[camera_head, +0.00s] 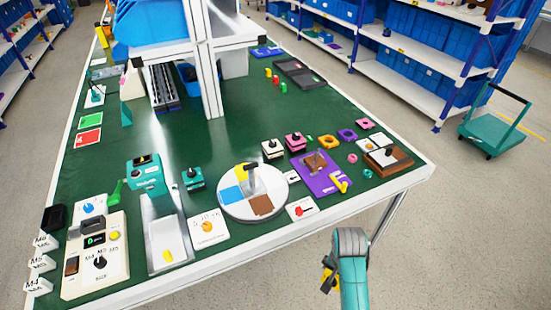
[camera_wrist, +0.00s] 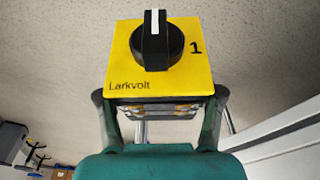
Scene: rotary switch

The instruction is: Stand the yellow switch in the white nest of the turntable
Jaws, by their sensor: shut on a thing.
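The yellow switch (camera_wrist: 122,65) fills the top of the wrist view, with a black knob (camera_wrist: 157,45), its white line pointing up, and the marks "1" and "Larkvolt". My gripper (camera_head: 329,277) is shut on it. In the head view it hangs beyond the table's front edge, over the floor; the yellow switch (camera_head: 327,284) is small and partly hidden there. The round white turntable (camera_head: 279,197) lies on the table, up and left of my gripper. It has blue (camera_head: 232,199), brown (camera_head: 261,205) and yellow patches and a grey upright piece. I cannot clearly make out the white nest.
A white post (camera_head: 205,70) stands behind. The table's right corner juts out above my gripper.

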